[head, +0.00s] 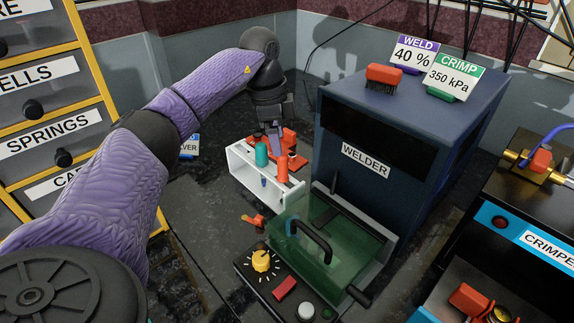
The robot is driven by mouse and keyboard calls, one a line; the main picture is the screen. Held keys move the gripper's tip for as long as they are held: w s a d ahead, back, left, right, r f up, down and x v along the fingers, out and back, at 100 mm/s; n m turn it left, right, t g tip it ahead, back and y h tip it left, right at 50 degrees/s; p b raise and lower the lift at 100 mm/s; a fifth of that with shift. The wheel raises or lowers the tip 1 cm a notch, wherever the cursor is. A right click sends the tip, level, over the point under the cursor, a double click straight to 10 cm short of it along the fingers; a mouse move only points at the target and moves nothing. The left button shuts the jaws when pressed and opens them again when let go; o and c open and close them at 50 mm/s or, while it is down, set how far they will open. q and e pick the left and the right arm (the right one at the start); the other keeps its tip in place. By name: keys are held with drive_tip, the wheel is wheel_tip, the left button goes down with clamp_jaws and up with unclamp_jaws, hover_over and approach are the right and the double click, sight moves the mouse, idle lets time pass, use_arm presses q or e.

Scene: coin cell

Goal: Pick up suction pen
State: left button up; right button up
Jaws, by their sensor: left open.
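A white rack (238,163) stands on the dark bench left of the welder and holds upright tools. A teal handle (262,155) and an orange handle (283,168) rise from it. A small blue tip (263,183) shows below the teal handle. I cannot tell for sure which of these is the suction pen. My left gripper (275,146) points down over the rack, close to the handles, with its jaws open. Whether it touches a handle is hard to see. Part of the red-orange thing (290,138) behind it is hidden. My right gripper is not in view.
The blue WELDER box (400,140) stands close on the right of the rack. A green transparent cover (325,250) with a black handle and a control panel with a yellow knob (261,260) are in front. A small orange item (253,220) lies on the bench. Labelled drawers (50,90) stand left.

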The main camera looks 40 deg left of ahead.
sight(284, 164)
use_arm(q)
drive_tip(key=f+b, duration=0.1)
drive_tip(key=f, duration=0.1)
drive_tip(key=f+b, duration=0.1)
drive_tip(key=f, duration=0.1)
drive_tip(key=d+f+b, duration=0.1)
drive_tip(key=f, duration=0.1)
drive_tip(key=shift+w+d+f, duration=0.1)
drive_tip(key=shift+w+f, duration=0.1)
drive_tip(key=shift+f, duration=0.15)
drive_tip(key=shift+w+f, duration=0.1)
drive_tip(key=c, duration=0.3)
clamp_jaws()
